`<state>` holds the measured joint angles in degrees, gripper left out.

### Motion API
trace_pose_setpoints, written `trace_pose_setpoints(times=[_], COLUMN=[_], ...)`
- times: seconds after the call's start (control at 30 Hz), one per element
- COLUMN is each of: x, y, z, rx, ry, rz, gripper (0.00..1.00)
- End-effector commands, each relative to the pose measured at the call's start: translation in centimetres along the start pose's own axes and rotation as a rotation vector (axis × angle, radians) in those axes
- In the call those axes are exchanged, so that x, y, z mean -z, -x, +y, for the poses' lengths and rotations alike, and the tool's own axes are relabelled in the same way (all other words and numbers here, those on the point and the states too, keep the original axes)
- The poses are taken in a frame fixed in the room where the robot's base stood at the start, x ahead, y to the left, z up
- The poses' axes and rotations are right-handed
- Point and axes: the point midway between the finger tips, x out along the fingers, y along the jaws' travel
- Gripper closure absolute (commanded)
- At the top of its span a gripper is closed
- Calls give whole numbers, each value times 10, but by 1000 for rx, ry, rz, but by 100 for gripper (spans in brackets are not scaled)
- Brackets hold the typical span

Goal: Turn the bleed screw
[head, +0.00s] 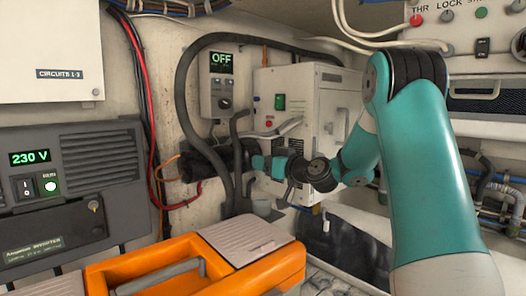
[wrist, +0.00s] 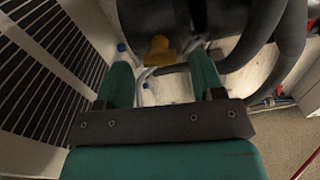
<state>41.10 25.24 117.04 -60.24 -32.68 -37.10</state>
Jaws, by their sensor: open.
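My gripper (wrist: 160,66) is open, with its two teal fingers apart in the wrist view. A small yellow wing-shaped piece (wrist: 160,50), possibly the bleed screw, shows beyond and between the fingertips. It sits at the underside of a dark rounded body (wrist: 175,18). I cannot tell whether a finger touches it; a gap seems to show on both sides. In the head view my gripper (head: 258,164) is beside a black cylinder (head: 203,162) on the wall. The yellow piece cannot be made out there.
Thick dark hoses (wrist: 283,45) curve close to the right finger, and a slatted grille (wrist: 45,60) is at the left. In the head view a white cabinet (head: 318,105) stands behind my arm. An orange toolbox (head: 190,268) is in front, below the inverter (head: 70,185).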

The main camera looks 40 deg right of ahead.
Motion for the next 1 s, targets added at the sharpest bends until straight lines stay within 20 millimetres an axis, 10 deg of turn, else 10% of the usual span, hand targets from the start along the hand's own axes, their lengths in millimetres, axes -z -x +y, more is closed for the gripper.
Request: trace_pose_setpoints(times=[0.47,0.7,1.0], x=[-1,-1,-1], y=[-18,-17,-17], z=[0,0,0], rx=[1,1,0], ry=[0,0,-25], rz=[0,0,0], gripper=[38,88,88])
